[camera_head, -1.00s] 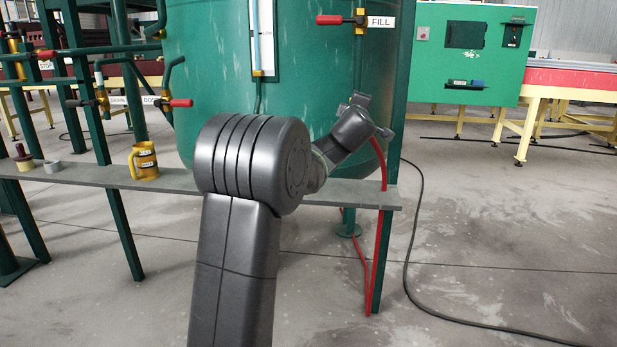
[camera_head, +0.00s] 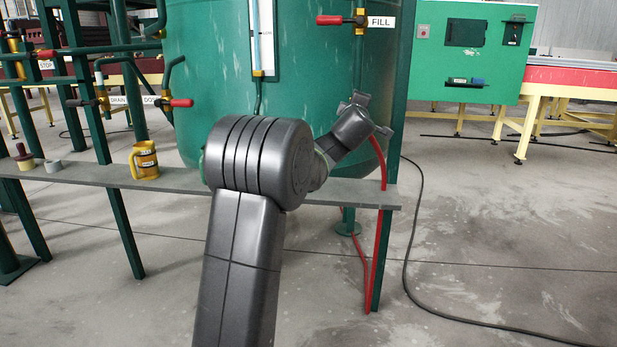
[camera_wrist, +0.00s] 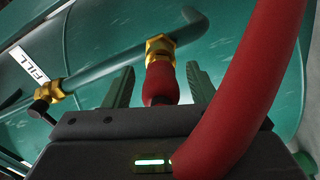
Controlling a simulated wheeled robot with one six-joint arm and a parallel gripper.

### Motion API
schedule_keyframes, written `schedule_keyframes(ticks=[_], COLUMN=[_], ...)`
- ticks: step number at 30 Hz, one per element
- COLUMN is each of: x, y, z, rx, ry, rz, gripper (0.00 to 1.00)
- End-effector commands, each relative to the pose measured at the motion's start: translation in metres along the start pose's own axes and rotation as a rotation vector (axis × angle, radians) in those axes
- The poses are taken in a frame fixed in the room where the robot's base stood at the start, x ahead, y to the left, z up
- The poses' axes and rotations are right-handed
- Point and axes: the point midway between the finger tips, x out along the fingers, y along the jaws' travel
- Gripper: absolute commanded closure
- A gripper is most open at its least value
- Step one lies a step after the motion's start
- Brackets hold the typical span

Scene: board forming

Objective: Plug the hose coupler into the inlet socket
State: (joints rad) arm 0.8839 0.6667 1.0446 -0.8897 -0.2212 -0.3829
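In the wrist view the red hose coupler (camera_wrist: 160,83) meets the brass inlet socket (camera_wrist: 160,47) in line; no gap shows between them, but how deep it sits I cannot tell. My gripper (camera_wrist: 160,88) has its two green fingers on either side of the coupler, with narrow gaps visible on both sides. The coupler's rear is hidden by the palm. The red hose (camera_wrist: 250,85) bends up past the right of the wrist view. In the head view my gripper (camera_head: 357,102) is at the tank's lower right, and the hose (camera_head: 382,170) hangs below it.
The green tank (camera_head: 290,85) stands behind my arm. The FILL label (camera_head: 381,22) and its red-handled valve (camera_head: 332,20) are above my gripper. A grey shelf (camera_head: 100,177) carries a yellow mug (camera_head: 145,160). A black cable (camera_head: 408,245) lies on the open floor at right.

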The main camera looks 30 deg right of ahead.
Motion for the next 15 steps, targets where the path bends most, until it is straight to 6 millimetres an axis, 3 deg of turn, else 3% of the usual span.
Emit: schedule_keyframes(ticks=[9, 15], x=[-0.003, -0.025], y=[-0.001, 0.0], z=[0.0, 0.0], rx=[0.0, 0.001], ry=[-0.001, -0.001], rz=[-0.001, 0.0], gripper=[0.48, 0.48])
